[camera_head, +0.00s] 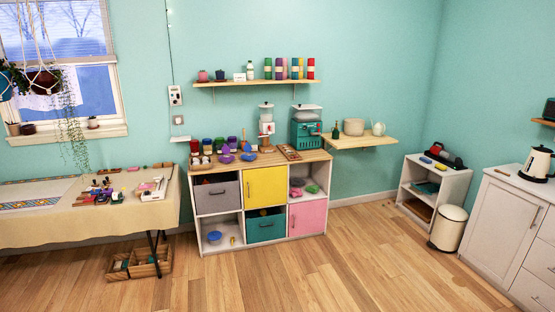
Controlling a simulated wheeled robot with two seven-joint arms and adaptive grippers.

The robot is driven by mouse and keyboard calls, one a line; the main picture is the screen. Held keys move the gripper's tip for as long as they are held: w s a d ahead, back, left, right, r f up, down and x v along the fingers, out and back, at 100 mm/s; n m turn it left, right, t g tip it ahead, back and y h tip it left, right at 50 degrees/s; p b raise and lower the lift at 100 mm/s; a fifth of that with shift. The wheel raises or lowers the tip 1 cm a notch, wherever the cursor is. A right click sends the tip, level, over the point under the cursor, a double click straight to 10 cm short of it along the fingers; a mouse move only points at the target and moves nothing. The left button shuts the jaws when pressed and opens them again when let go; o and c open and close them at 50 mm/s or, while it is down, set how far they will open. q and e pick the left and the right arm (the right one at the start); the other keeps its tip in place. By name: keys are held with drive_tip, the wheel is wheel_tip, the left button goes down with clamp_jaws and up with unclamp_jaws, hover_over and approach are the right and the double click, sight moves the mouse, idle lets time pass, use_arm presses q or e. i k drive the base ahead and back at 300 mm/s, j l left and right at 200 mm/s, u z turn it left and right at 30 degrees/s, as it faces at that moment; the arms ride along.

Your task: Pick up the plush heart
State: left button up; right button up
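I cannot make out a plush heart for certain; things are small at this distance. A small pink object (297,193) and a green one (312,189) lie in the open upper right compartment of the storage unit (223,243). Several small coloured objects, some pink, lie on the cloth-covered table (60,225) at the left. Neither of my grippers is in view.
Jars and a teal machine (306,129) stand on and above the storage unit. Wooden crates (148,262) are under the table's right end. A trash bin (449,227), a low white shelf (408,195) and a white cabinet (497,222) stand at the right. The wood floor (350,265) ahead is clear.

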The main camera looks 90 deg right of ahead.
sight(227, 160)
drive_tip(key=z, duration=2.75)
